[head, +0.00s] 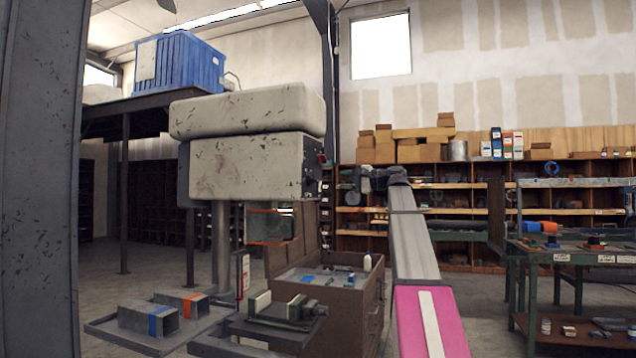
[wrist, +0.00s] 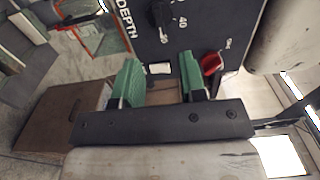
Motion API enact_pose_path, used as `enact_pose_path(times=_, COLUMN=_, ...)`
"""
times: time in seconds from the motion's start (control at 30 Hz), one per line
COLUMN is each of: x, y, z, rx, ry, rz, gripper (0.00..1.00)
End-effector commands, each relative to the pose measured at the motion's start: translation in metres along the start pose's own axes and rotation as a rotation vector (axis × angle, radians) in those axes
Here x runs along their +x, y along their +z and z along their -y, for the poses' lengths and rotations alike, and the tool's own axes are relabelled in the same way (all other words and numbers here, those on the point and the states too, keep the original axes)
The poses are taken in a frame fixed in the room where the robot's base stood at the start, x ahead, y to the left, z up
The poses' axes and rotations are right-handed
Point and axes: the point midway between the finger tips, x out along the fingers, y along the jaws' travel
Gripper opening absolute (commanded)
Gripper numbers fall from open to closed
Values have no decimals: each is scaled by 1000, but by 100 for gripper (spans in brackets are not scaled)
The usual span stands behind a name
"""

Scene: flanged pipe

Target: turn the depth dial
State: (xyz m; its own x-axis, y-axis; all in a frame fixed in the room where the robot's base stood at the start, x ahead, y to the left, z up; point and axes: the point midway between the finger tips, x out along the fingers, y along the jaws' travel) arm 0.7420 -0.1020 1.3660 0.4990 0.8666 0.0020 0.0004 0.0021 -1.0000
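The depth dial (wrist: 160,14) is a black knob on a dark panel at the top of the wrist view, beside the word DEPTH and white scale numbers. Its upper part is cut off by the frame edge. My gripper (wrist: 160,85) has two green fingers spread apart, with nothing held between them. The dial lies beyond the fingertips, apart from them. In the head view my gripper (head: 346,187) is small, just right of the machine head (head: 250,168). The dial cannot be made out there.
A red switch (wrist: 211,62) sits on the panel close to the right finger. A white label (wrist: 159,68) lies between the fingers. A vise (head: 285,308) and a brown cabinet (head: 340,308) stand below the machine head. A green-framed workbench (head: 575,258) is at right.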

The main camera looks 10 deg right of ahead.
Motion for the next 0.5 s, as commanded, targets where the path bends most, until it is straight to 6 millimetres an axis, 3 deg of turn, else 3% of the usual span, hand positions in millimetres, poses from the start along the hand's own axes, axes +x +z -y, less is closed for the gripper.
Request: enact_pose_path(times=0.5, x=84, y=-1, z=-1, rx=0, ry=2, rz=1, gripper=38)
